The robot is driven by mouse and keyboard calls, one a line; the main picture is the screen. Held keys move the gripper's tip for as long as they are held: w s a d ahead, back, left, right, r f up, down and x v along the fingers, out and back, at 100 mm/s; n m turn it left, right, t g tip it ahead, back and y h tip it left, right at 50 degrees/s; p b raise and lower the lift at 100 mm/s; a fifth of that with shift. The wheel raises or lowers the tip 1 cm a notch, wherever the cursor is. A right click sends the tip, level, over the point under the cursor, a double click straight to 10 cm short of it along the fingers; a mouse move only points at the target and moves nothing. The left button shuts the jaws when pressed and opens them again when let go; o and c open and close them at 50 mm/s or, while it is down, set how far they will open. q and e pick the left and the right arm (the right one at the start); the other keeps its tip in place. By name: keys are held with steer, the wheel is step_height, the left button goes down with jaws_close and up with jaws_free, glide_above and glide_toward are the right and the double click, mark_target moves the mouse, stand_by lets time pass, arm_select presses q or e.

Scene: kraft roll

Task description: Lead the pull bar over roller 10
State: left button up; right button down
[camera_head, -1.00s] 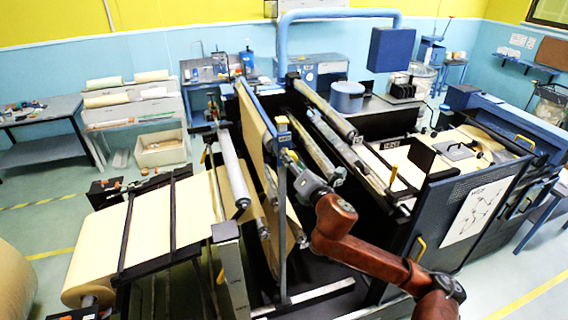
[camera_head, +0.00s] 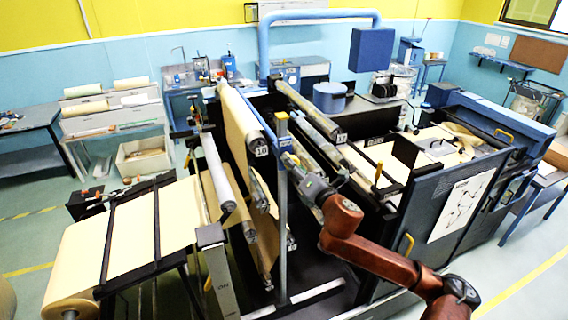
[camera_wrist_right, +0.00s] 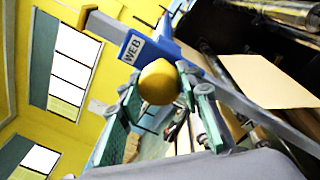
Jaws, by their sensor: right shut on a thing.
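My right gripper (camera_head: 291,158) is at the near side of the machine. In the right wrist view its green-grey fingers (camera_wrist_right: 161,90) are closed around a round yellow grip (camera_wrist_right: 160,82). A blue tag reading WEB (camera_wrist_right: 136,50) and a blue-grey bar are right behind this grip; I take them for the pull bar. In the head view a blue tag (camera_head: 285,143) shows just above the fingers. Roller 10 (camera_head: 262,152), with its number on the near end, is just left of the tag, with tan paper (camera_head: 238,118) along it. The bar's far part is hard to make out. My left gripper is out of view.
Roller 17 (camera_head: 340,137) lies to the right of my gripper. An upright post (camera_head: 281,230) stands below it. A blue side panel (camera_head: 440,220) is close to my right arm. A kraft roll (camera_head: 72,305) is at the lower left.

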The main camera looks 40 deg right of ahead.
steer(key=shift+s+d+f, duration=0.1)
steer(key=shift+d+f, duration=0.4)
steer(key=s+d+f+b, duration=0.2)
steer(key=d+f+b, duration=0.5)
steer(key=f, duration=0.6)
steer(key=s+d+f+b, duration=0.1)
steer(key=d+f+b, duration=0.7)
steer(key=f, duration=0.5)
steer(key=shift+s+f, duration=0.15)
steer(key=shift+s, duration=0.2)
